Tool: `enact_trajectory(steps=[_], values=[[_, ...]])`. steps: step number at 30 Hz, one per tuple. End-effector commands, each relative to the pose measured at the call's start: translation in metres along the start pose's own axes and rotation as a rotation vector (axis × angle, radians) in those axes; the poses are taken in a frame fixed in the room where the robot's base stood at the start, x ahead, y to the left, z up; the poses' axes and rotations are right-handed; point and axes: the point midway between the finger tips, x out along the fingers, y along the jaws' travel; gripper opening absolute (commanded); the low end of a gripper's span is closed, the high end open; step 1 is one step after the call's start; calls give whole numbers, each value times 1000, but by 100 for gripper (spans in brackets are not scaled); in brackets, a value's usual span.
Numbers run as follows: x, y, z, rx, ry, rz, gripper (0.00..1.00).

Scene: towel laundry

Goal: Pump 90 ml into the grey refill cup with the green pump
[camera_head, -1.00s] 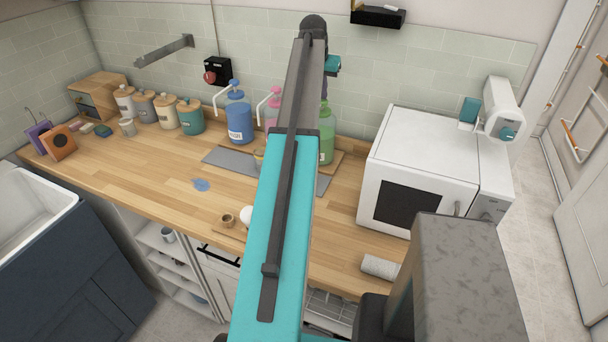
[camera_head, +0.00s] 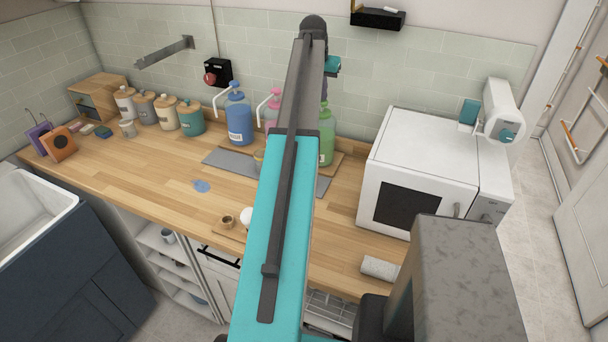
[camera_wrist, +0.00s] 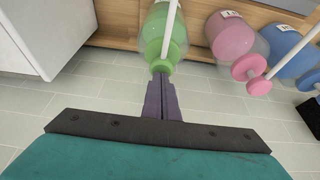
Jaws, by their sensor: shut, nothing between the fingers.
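The green pump bottle (camera_head: 326,145) stands at the back of the counter, partly hidden behind my arm in the head view. In the wrist view its green pump head (camera_wrist: 160,65) and white spout (camera_wrist: 171,30) show. My gripper (camera_wrist: 161,76) is shut and empty, its fingertips at the pump head; I cannot tell whether they touch it. A small cup (camera_head: 259,158) shows partly beside my arm on the grey mat; my arm hides the rest, and I cannot tell whether it is the grey refill cup. Another small greyish cup (camera_head: 127,128) stands by the canisters.
A pink pump bottle (camera_head: 271,112) and a blue one (camera_head: 239,122) stand left of the green one. A white microwave (camera_head: 420,155) stands to the right. Several lidded canisters (camera_head: 165,115) line the wall. A blue patch (camera_head: 201,185) lies on the open counter.

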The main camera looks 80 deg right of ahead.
Motion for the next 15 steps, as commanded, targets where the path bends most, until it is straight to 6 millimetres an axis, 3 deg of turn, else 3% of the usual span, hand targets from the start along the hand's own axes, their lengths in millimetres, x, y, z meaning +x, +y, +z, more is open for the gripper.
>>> enact_trajectory(steps=[15], values=[[-15,0,-6,0,-1,0,0]])
